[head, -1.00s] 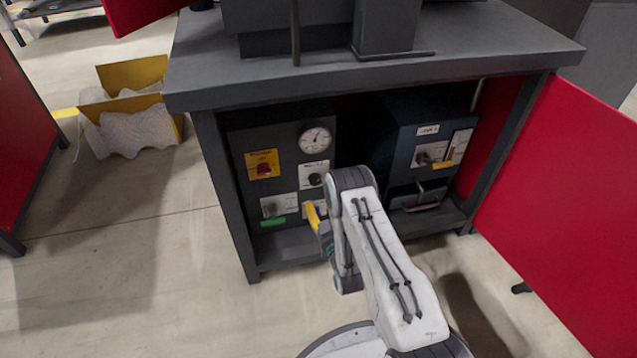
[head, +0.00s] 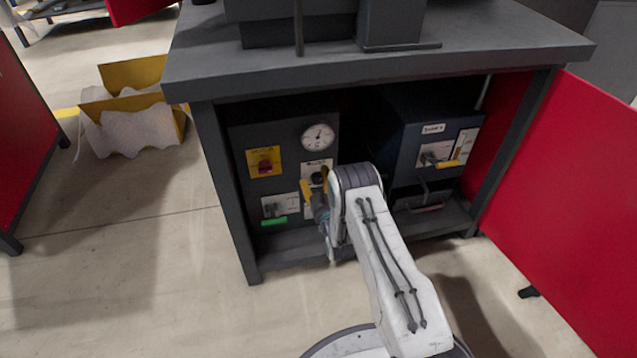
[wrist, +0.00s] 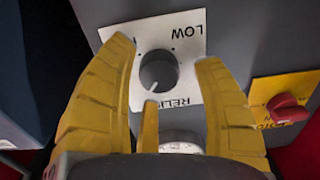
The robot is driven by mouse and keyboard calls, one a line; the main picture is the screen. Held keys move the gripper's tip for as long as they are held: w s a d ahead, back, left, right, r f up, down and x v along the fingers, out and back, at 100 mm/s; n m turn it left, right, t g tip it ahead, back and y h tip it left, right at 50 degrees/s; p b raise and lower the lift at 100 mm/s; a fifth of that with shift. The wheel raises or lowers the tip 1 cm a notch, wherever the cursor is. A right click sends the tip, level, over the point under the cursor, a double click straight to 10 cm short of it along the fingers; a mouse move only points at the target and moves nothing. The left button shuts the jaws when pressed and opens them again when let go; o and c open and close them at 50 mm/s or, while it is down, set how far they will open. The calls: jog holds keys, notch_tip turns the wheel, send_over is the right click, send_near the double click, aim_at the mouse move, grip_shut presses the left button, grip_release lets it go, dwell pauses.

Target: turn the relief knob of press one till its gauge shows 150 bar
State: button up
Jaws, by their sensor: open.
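The relief knob (wrist: 158,71) is a dark round knob with a pale pointer line, on a white plate (wrist: 183,28) marked LOW in the wrist view. In the head view the knob (head: 318,179) is partly covered by my gripper. My gripper (wrist: 165,50) is open, with one yellow finger on each side of the knob in the wrist picture; I cannot tell whether either touches it. In the head view my gripper (head: 315,186) is just in front of the plate. The round white gauge (head: 318,137) is above the knob; its figures are too small to read.
A red knob on a yellow plate (head: 264,162) is left of the gauge. A switch with a green tag (head: 273,221) is below it. A blue-grey unit (head: 432,150) stands to the right. The bench top (head: 380,65) overhangs, and a red door (head: 560,200) stands open at right.

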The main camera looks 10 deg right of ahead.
jog(key=shift+w, duration=0.1)
jog(key=shift+r, duration=0.15)
jog(key=c, duration=1.2)
